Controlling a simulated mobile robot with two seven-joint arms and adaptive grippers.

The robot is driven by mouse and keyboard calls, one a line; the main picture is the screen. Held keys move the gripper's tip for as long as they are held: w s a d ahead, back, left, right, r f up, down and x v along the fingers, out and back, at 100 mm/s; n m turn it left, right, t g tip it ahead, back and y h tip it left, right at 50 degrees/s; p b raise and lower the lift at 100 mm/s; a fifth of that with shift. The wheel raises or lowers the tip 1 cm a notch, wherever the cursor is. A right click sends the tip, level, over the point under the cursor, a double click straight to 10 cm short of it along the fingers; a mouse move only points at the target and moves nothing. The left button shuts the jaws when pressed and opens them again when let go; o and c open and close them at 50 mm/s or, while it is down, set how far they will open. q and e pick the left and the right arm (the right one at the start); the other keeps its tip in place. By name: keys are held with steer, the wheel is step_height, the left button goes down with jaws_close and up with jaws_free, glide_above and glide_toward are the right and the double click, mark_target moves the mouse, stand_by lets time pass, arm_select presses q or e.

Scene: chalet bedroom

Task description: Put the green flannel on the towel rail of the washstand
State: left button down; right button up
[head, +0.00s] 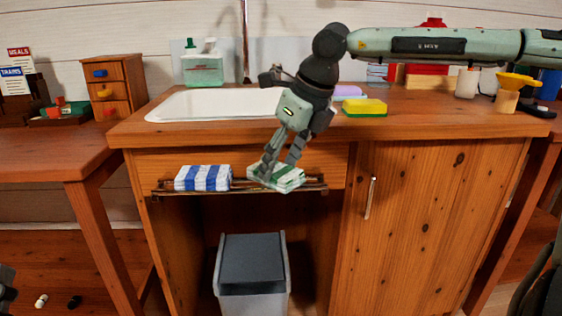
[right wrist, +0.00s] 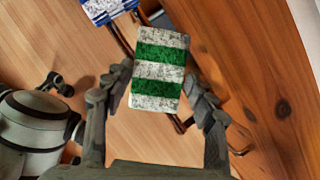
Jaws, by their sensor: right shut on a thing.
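The green-and-white striped flannel (head: 288,183) is a folded pad between the fingers of my right gripper (head: 276,168). It is at the right half of the towel rail (head: 318,187) on the washstand front. In the right wrist view the flannel (right wrist: 159,68) sits between the two fingers (right wrist: 161,92), and the rail (right wrist: 122,30) shows past its upper left and lower right. The flannel covers part of the rail, and I cannot tell whether it rests on it. A dark piece at the left edge of the head view may be my left gripper (head: 5,287); its fingers are unclear.
A blue-and-white flannel (head: 203,178) lies on the rail's left half. The washstand top (head: 420,127) is above, with a basin (head: 215,104), soap bottles (head: 203,65) and a yellow-green sponge (head: 364,107). A grey bin (head: 252,280) stands below. A cabinet door handle (head: 370,198) sticks out to the right.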

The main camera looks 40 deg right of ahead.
arm_select(q)
steer(key=shift+a+r, duration=0.1)
steer(key=shift+r, duration=0.05)
arm_select(e)
steer(key=o, duration=1)
steer(key=shift+r, duration=0.15)
arm_select(q)
steer(key=shift+w+d+f+g+y+p, duration=0.1)
steer(key=shift+w+f+g+p, duration=0.3)
steer(key=shift+f, duration=0.3)
steer(key=shift+w+d+f+g+y+p, duration=0.15)
steer(key=shift+f+g, duration=0.3)
steer(key=shift+f, duration=0.25)
steer(key=shift+w+d+f+g+y+p, duration=0.15)
steer(key=shift+f+g+p, duration=0.25)
steer(key=shift+f, duration=0.3)
arm_select(e)
steer(key=shift+v, duration=5.9)
arm_select(q)
steer(key=shift+a, duration=0.1)
